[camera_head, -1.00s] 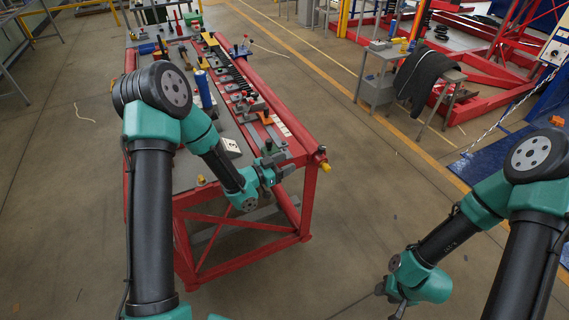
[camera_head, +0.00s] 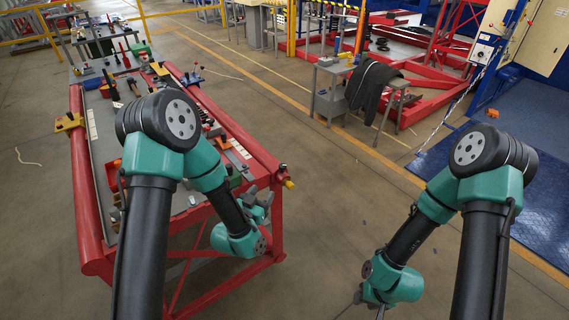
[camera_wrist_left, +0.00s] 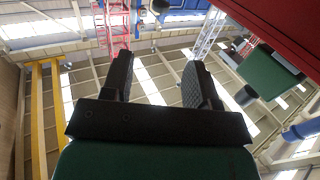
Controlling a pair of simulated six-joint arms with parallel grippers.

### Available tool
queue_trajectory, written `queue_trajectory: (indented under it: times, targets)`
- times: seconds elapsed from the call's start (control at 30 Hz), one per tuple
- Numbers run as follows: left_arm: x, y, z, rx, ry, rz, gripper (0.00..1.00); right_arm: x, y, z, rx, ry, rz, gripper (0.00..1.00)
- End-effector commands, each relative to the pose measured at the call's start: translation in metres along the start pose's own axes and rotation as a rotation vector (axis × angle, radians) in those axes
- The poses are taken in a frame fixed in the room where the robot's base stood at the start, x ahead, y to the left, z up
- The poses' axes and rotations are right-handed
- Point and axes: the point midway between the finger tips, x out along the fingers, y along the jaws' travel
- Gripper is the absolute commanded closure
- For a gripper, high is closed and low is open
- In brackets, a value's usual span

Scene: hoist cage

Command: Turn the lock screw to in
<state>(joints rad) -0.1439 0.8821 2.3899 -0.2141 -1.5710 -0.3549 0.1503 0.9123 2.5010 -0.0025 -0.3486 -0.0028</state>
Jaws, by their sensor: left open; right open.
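My left gripper (camera_head: 262,203) is by the near right end of the red-framed bench (camera_head: 180,272), just left of and below a yellow-tipped end piece (camera_head: 289,184). In the left wrist view its two dark fingers (camera_wrist_left: 160,85) are spread with nothing between them. To their right, that view shows a green block (camera_wrist_left: 268,75) with a short dark stub (camera_wrist_left: 245,96), under a red surface. I cannot tell whether this stub or the yellow-tipped piece is the lock screw, or how it is turned. My right gripper (camera_head: 370,308) hangs low over bare floor, open, partly cut by the frame edge.
The bench top carries several tools and parts, with a yellow bracket (camera_head: 69,122) on its left rail. A small grey table (camera_head: 332,88) with a dark cloth (camera_head: 370,88) stands further back. The floor between the bench and the blue platform (camera_head: 535,175) is clear.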

Motion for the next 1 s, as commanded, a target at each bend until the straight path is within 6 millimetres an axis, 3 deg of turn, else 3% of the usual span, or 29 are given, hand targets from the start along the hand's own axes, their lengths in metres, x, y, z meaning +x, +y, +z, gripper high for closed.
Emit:
queue_trajectory:
  times: [0.47,0.67,1.0]
  targets:
    - [0.007,0.000,0.000,0.000,-0.001,-0.002,0.46,0.000,0.000,0.000,0.000,0.000,0.000,0.57]
    - [0.030,0.000,-0.001,0.000,0.002,-0.002,0.46,0.000,0.000,0.000,0.000,0.000,0.000,0.57]
    - [0.088,0.000,0.000,0.000,0.002,-0.002,0.46,0.000,0.000,0.000,0.000,0.000,0.000,0.57]
